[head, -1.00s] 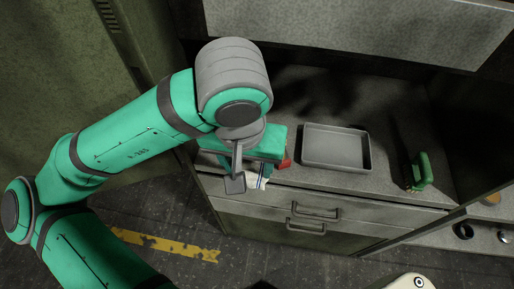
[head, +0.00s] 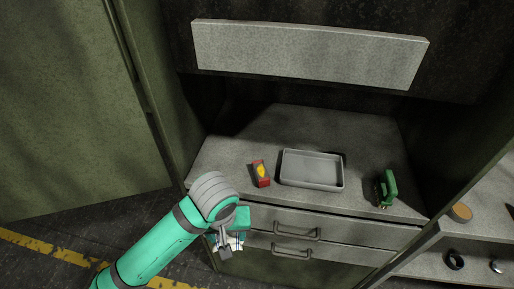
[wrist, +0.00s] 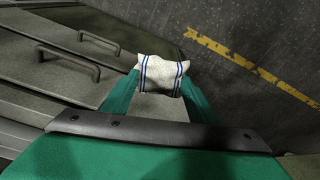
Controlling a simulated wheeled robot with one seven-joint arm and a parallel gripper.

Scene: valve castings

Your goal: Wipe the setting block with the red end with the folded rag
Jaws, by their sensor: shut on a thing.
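The setting block (head: 261,173) lies on the grey worktop, left of the tray. It has a red end and a yellow patch on its top. My gripper (head: 232,243) is in front of the drawers, below the worktop edge and apart from the block. In the wrist view my gripper (wrist: 160,82) is shut on the folded rag (wrist: 161,75), which is white with blue stripes. In the head view the rag is mostly hidden by my gripper.
A grey tray (head: 312,184) stands in the middle of the worktop. A green-handled tool (head: 389,186) stands to its right. Two drawer handles (head: 292,250) stick out at the front. A side shelf at the right holds a round tan-topped thing (head: 461,212) and dark rings (head: 454,260).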

